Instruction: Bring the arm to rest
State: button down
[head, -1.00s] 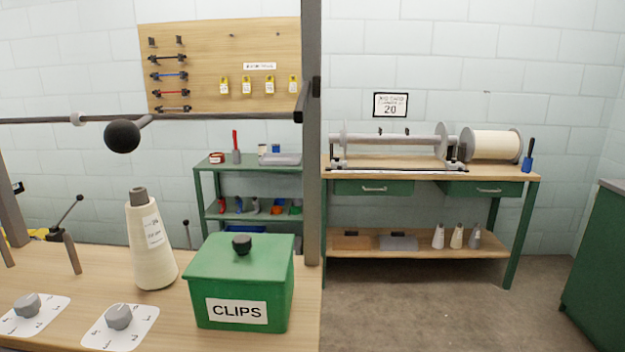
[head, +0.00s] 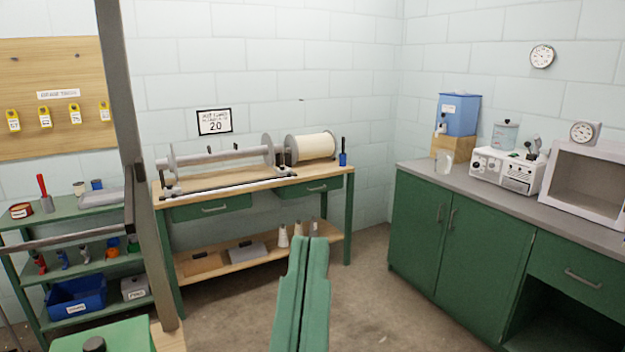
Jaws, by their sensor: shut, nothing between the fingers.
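My gripper (head: 308,243) shows at the bottom centre of the head view as two long green fingers pointing away from me. The fingers lie side by side and are shut with nothing between them. It appears in front of the floor and the right end of the wooden workbench (head: 245,188), with no visible contact with anything. The rest of my arm is below the picture edge.
A green box lid with a dark knob (head: 94,345) and a grey post (head: 135,170) stand at the left. A green shelf unit (head: 60,218) is behind them. Green cabinets (head: 460,240) line the right wall. Bare floor (head: 375,290) lies between.

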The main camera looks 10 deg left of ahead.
jog(key=d+m+h, duration=0.1)
jog(key=d+h, duration=0.1)
jog(key=d, duration=0.3)
notch_tip(320, 180, up, 38)
jog(key=p, duration=3.8)
jog(key=shift+w+a+y, duration=0.2)
jog(key=shift+a+y, duration=0.1)
jog(key=shift+f, duration=0.15)
